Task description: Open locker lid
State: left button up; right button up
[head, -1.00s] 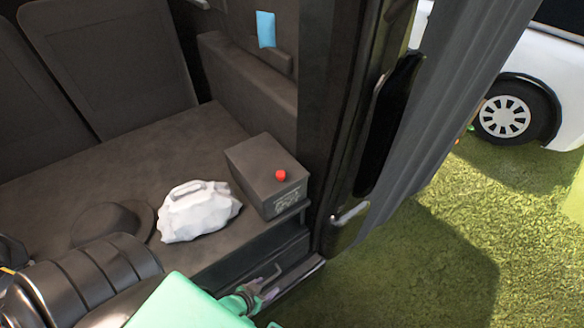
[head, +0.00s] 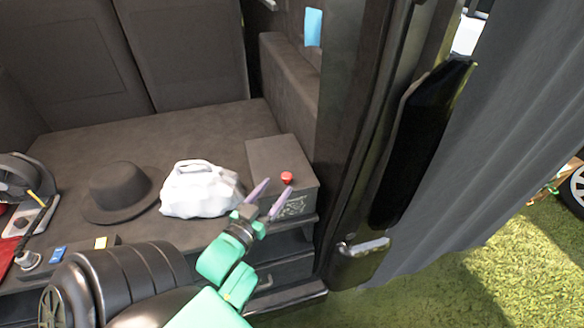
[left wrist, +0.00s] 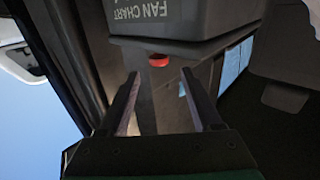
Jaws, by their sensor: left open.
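The locker is a dark grey box (head: 281,157) with a small red knob (head: 287,178) on its lid, near the front edge. The lid looks shut. My left gripper (head: 273,193) is open and empty, its fingers pointing up in front of the box, just short of the knob. In the left wrist view the box (left wrist: 190,18) appears upside down with printed lettering. The red knob (left wrist: 158,60) shows there just beyond and between the open fingertips (left wrist: 160,80). I cannot tell the exact gap between them. My right gripper is not in view.
A white bag (head: 198,190) stands left of the box, and a dark hat (head: 119,191) lies farther left on the vehicle's dark deck (head: 90,135). A door frame with a metal handle (head: 362,246) and a grey curtain (head: 465,140) rise on the right. Grass (head: 500,270) lies outside.

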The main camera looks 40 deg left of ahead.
aim_at(292, 169)
pick_arm(q)
jog(key=w, duration=0.3)
jog(key=w+a, duration=0.1)
jog(key=w, duration=0.5)
jog(key=shift+w+a, duration=0.25)
jog(key=shift+a, duration=0.05)
jog(key=shift+f, duration=0.1)
grip_shut()
dwell(0.6)
